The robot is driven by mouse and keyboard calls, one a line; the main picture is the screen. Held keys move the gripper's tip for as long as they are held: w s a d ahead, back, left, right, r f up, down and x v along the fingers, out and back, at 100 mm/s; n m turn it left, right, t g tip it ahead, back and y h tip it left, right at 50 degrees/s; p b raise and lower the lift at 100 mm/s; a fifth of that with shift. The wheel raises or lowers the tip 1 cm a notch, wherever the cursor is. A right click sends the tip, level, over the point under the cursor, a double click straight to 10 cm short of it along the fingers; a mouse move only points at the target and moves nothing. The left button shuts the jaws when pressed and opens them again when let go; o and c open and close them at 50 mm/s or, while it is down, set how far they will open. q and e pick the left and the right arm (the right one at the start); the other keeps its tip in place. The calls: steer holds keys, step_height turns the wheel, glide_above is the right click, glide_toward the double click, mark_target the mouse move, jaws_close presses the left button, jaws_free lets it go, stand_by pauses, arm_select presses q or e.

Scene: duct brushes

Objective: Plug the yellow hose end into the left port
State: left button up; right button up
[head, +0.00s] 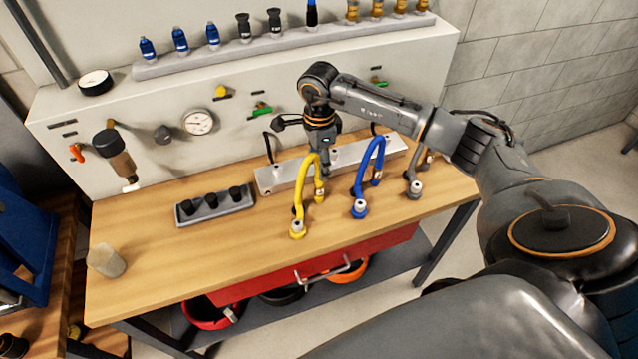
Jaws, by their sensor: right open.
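The yellow hose (299,188) stands as an arch at the front of the workbench. Its near end (297,230) is a pale fitting with a yellow collar, low over the wood. Its other end, with a brass-coloured fitting, is by the grey port block (265,184). The left port (278,171) seems to be the pale fitting on the block's left part, beside a thin black tether. My right gripper (326,168) is open and points down just behind the top of the yellow arch. Its fingers are partly hidden, and I cannot tell whether they touch the hose. My left gripper is not in view.
A blue hose (366,170) and a grey hose (412,172) stand to the right. A grey tray (181,219) with black caps lies left of the block. A beige cup (106,261) stands at the front left.

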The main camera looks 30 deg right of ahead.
mark_target(319, 186)
steer(key=shift+f, duration=0.1)
step_height(319, 186, down, 8)
steer(key=b, duration=0.5)
steer(key=shift+b, duration=0.3)
steer(key=shift+f+b, duration=0.4)
steer(key=shift+f, duration=0.05)
steer(key=shift+b, duration=0.35)
stand_by(0.3)
jaws_close()
stand_by(0.3)
